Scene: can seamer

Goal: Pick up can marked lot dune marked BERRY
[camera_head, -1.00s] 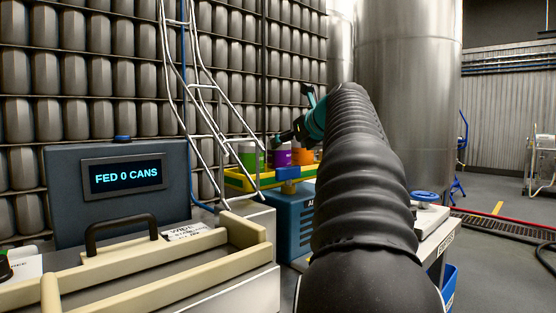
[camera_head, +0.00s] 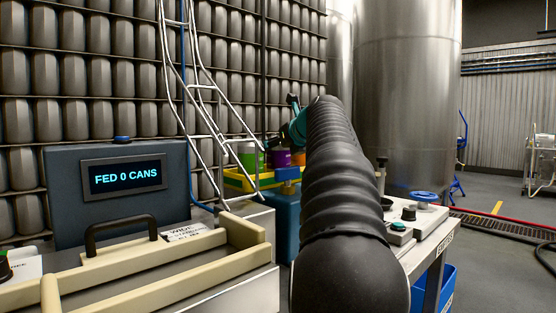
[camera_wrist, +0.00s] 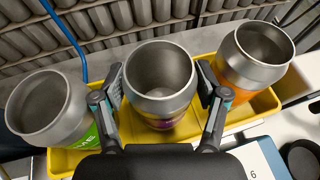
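Three open-topped metal cans stand in a row in a yellow tray (camera_wrist: 65,160), which also shows in the head view (camera_head: 238,180). The middle can (camera_wrist: 160,85) has a purple band, mostly hidden; its marking cannot be read. It shows as purple in the head view (camera_head: 281,159). A green can (camera_wrist: 50,110) with partly visible lettering is on the left, and an orange can (camera_wrist: 250,60) is on the right. My gripper (camera_wrist: 161,88) is open, with one finger on each side of the middle can and small gaps appearing between pads and can.
The neighbouring cans stand close outside my fingers. Stacked grey cans (camera_head: 60,75) and a metal ladder (camera_head: 205,100) are behind the tray. A machine with a "FED 0 CANS" display (camera_head: 126,178) is at left. A white bench (camera_head: 425,235) with a blue knob is at right.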

